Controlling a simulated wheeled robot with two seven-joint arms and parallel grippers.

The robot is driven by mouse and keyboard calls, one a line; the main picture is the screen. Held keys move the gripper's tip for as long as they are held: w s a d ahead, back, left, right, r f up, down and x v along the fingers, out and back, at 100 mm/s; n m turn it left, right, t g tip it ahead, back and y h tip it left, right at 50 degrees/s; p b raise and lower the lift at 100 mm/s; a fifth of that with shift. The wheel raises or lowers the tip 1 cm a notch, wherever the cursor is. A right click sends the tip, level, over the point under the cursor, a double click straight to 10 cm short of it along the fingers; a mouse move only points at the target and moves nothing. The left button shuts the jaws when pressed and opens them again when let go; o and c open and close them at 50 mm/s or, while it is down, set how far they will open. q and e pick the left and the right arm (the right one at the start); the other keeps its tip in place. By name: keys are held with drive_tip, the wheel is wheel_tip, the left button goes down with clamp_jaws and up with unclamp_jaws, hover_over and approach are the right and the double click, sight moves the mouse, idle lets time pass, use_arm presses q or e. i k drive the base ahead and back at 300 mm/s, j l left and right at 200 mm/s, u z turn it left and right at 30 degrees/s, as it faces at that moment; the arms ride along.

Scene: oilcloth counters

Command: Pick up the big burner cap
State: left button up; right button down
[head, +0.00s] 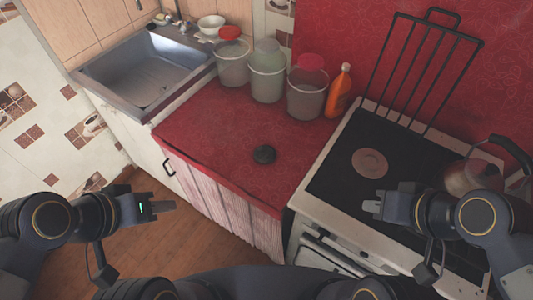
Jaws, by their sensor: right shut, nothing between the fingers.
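A dark round burner cap (264,154) lies on the red oilcloth counter (215,140), near its front right part. My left gripper (166,207) is in front of the counter, to the lower left of the cap and well apart from it. Its fingers are too small to tell whether they are open. My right gripper (370,207) is over the front part of the stove, to the lower right of the cap. It is shut and empty.
The stove (330,185) has a reddish-brown burner disc (369,163), a kettle (470,177) and a raised black rack (420,75). Lidded buckets (307,98) and an orange bottle (339,92) stand behind the cap. A sink (145,75) is at left. The counter around the cap is clear.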

sight(264, 154)
drive_tip(key=i+j, duration=0.15)
drive_tip(key=j, duration=0.15)
drive_tip(key=i+j+z, duration=0.1)
drive_tip(key=j, duration=0.2)
drive_tip(key=i+j, duration=0.15)
drive_tip(key=j, duration=0.2)
drive_tip(key=i+j, duration=0.15)
drive_tip(key=j, duration=0.15)
drive_tip(key=j+z, duration=0.1)
drive_tip(key=z, duration=2)
drive_tip(key=j, duration=0.1)
